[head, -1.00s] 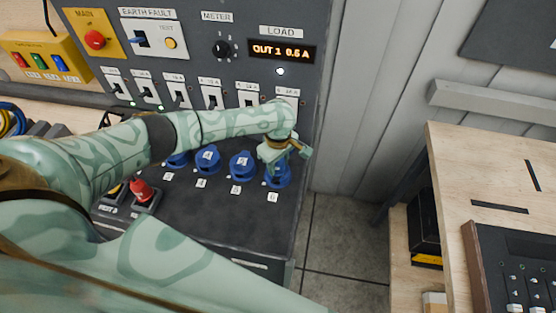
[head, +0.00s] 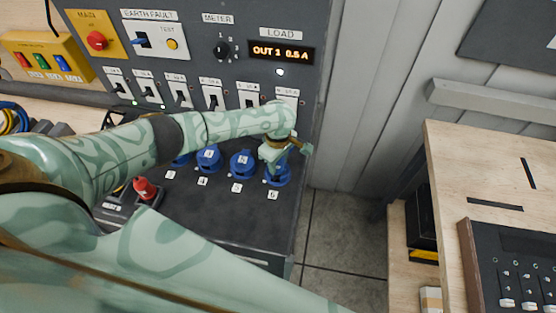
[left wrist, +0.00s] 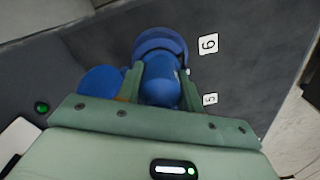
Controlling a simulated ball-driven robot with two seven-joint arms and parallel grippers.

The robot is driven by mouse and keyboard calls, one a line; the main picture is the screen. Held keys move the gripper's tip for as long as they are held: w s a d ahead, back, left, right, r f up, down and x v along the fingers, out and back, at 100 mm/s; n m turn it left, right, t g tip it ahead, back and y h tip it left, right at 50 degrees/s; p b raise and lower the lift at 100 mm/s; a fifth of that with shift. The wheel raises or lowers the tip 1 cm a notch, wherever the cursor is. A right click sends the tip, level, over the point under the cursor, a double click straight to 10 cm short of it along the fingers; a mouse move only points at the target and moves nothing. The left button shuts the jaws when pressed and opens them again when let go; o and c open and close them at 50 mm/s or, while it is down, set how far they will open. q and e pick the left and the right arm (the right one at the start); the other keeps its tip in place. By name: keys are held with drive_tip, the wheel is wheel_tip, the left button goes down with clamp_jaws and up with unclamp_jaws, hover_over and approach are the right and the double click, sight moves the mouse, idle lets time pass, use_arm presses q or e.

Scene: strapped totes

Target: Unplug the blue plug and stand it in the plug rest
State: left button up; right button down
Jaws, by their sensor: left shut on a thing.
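The blue plug (left wrist: 162,82) is between the fingers of my left gripper (head: 280,158), at the outlet numbered 6 at the panel's lower right. In the left wrist view my left gripper (left wrist: 160,92) is shut on the plug. The plug's far end meets the blue socket (left wrist: 158,42); I cannot tell how deep it sits. The plug rest (head: 118,212) is at the panel's lower left, partly hidden by my left arm, with a red plug (head: 145,187) standing in it. My right gripper is not in view.
Other blue outlets (head: 208,158) (head: 242,163) stand in a row left of outlet 6. A row of switches (head: 211,97) and the load display (head: 281,51) are above. A wooden bench (head: 490,165) stands at the right, with open floor (head: 340,235) between.

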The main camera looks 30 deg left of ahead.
use_arm(q)
drive_tip(key=shift+r+n+p, duration=0.1)
drive_tip(key=shift+n+p, duration=1.1)
drive_tip(key=shift+p, duration=0.35)
drive_tip(key=shift+r+p, duration=3.45)
drive_tip(key=shift+p, duration=1)
drive_tip(key=shift+n, duration=0.3)
